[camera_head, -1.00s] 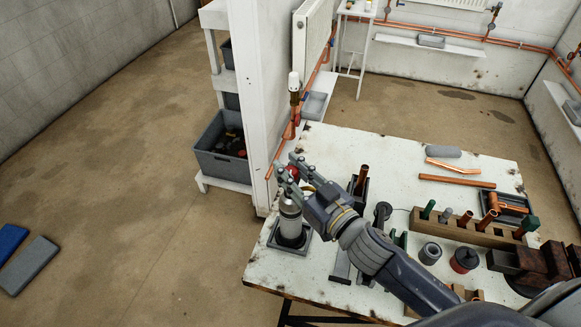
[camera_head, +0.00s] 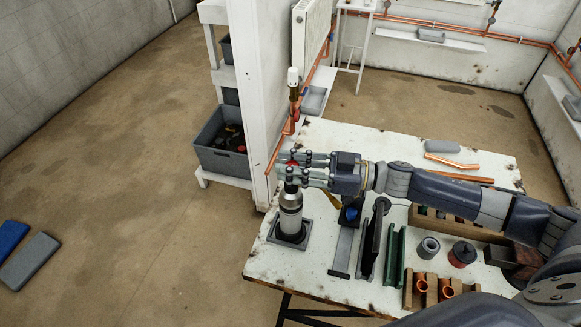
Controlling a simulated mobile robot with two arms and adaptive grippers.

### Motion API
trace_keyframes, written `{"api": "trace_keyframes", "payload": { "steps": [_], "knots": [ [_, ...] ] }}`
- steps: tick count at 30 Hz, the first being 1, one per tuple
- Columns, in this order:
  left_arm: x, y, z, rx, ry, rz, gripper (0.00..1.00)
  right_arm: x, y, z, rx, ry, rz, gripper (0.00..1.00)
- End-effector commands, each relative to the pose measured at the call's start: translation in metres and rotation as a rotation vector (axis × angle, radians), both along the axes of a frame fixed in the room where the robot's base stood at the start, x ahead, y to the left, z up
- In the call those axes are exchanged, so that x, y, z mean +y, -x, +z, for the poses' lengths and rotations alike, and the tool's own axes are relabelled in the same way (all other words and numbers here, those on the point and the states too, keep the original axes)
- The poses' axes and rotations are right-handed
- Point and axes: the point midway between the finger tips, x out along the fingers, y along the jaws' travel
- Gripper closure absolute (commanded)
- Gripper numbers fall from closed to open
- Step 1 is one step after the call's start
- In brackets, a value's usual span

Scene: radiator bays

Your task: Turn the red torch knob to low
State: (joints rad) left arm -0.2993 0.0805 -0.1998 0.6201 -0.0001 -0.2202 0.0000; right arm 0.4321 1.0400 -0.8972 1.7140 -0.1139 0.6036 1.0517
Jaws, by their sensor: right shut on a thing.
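The torch (camera_head: 290,214), a grey-white cylinder with a dark base, stands upright in a square dark tray (camera_head: 274,237) at the table's near left corner. My right gripper (camera_head: 287,171) reaches in from the right at the torch's top. It is shut on the red torch knob (camera_head: 292,164), of which only a little red shows between the fingers. The knob's setting marks cannot be made out. My left gripper is not in view.
The white table (camera_head: 340,140) holds copper pipes (camera_head: 453,161), a wooden rack (camera_head: 440,224), a grey ring (camera_head: 429,247) and a red-black spool (camera_head: 462,254) to the right. A white partition post (camera_head: 250,100) stands close behind the torch. The floor at left is mostly clear.

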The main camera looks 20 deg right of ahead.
Motion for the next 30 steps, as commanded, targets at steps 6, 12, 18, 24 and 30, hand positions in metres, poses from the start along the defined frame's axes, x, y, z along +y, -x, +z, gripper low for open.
{"api": "trace_keyframes", "payload": {
  "steps": [6, 12, 18, 24, 30],
  "knots": [
    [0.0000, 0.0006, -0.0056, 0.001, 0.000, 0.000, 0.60, -0.0003, -0.0008, -0.0012, -0.001, 0.002, 0.084, 1.00],
    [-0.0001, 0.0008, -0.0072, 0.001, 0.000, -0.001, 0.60, 0.0001, -0.0002, -0.0013, 0.001, 0.002, 0.122, 1.00],
    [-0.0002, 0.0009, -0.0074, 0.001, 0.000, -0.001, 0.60, 0.0003, 0.0002, -0.0013, 0.002, 0.001, 0.133, 1.00],
    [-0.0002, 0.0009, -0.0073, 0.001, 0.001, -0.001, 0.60, 0.0004, 0.0003, -0.0014, 0.002, 0.001, 0.133, 1.00],
    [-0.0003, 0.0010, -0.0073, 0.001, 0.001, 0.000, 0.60, 0.0004, 0.0002, -0.0014, 0.002, 0.001, 0.133, 0.54]
  ]
}}
